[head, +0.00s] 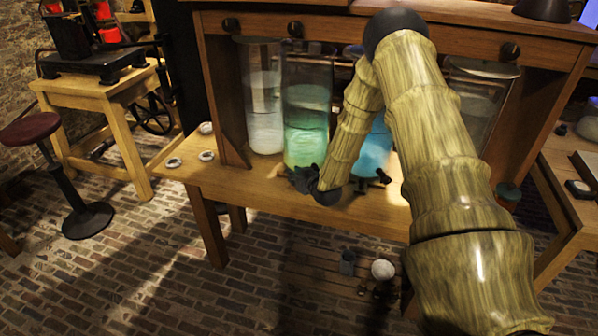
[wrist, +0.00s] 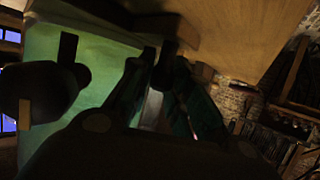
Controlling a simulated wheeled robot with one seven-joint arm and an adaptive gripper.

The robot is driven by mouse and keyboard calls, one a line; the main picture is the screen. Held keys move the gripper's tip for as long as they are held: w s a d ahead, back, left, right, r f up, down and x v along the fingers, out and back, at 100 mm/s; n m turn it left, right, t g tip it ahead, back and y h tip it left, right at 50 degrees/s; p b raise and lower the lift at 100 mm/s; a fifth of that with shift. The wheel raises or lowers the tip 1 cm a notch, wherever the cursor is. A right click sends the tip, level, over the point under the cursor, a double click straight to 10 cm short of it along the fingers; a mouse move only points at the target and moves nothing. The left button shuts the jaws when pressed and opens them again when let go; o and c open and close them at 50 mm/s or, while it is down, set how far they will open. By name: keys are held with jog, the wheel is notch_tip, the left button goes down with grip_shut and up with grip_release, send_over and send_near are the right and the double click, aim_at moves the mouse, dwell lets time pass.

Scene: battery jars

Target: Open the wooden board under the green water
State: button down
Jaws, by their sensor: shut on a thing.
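The green water stands in a tall glass jar (head: 306,125) on the wooden bench, second from the left. It also fills the left of the wrist view as a pale green surface (wrist: 105,62). My gripper (head: 303,178) is low at the front of this jar, its fingers shut on a small dark handle (wrist: 168,55) close to the jar's base. My fingers hide much of the handle, and the head view does not show it clearly. Wood (wrist: 245,30) fills the upper right of the wrist view. I cannot tell the board's edges from the bench.
A clear jar (head: 264,105) stands left of the green one, and a blue jar (head: 375,150) right of it, partly behind my arm. A dark handle (head: 378,178) sits before the blue jar. Small white pieces (head: 206,156) lie on the bench's left end. A stool (head: 50,150) stands left.

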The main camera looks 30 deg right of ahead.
jog(key=s+a+b, duration=0.1)
jog(key=s+a, duration=1.2)
jog(key=a, duration=0.3)
jog(key=shift+s, duration=0.4)
jog(key=c, duration=1.6)
grip_release()
jog(key=shift+s, duration=0.1)
jog(key=d+v, duration=0.1)
jog(key=v, duration=1)
jog(key=shift+s+a+r, duration=0.25)
jog(key=shift+s+a, duration=0.1)
jog(key=shift+a, duration=0.1)
